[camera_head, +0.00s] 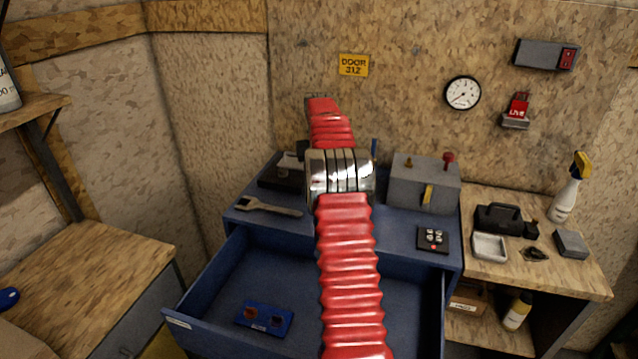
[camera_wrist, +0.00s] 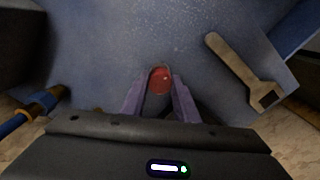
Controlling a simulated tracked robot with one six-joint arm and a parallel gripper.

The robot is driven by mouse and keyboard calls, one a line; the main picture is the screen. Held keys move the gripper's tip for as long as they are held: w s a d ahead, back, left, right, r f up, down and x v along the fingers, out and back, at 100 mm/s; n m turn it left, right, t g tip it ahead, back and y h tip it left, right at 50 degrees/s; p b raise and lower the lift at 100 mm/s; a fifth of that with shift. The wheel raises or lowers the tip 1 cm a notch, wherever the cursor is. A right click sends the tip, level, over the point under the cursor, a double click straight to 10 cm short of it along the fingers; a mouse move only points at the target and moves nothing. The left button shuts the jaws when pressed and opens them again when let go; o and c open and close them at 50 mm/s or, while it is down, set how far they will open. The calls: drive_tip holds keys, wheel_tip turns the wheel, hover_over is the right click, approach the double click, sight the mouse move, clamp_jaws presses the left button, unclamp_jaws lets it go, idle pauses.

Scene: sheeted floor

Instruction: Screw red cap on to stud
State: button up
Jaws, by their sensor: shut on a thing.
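In the wrist view my gripper (camera_wrist: 160,84) is shut on a small round red cap (camera_wrist: 160,79), with one purple finger on each side of it. The cap is above the blue cabinet top. In the head view my arm hides the gripper and this cap. A small brass-coloured stub (camera_head: 408,162) stands on the grey box (camera_head: 425,187) on the cabinet top; I cannot tell if it is the stud. A red knob (camera_head: 449,160) stands on the same box. No stud is clearly visible in the wrist view.
A wrench (camera_head: 268,207) lies on the blue cabinet top and also shows in the wrist view (camera_wrist: 240,72). The drawer (camera_head: 285,280) is open and holds a blue holder (camera_head: 264,317). A black plate (camera_head: 423,245) with small pieces lies at the cabinet's right front.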

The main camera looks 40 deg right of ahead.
drive_tip(key=shift+f, duration=0.75)
idle(0.8)
drive_tip(key=o, duration=0.5)
drive_tip(key=shift+c, duration=0.2)
drive_tip(key=c, duration=0.5)
drive_tip(key=shift+o, duration=0.2)
drive_tip(key=m, duration=0.4)
drive_tip(key=shift+m, duration=0.3)
drive_tip(key=m, duration=0.4)
drive_tip(key=shift+r, duration=0.1)
drive_tip(key=m, duration=0.5)
drive_tip(key=shift+m, duration=0.4)
drive_tip(key=m, duration=0.5)
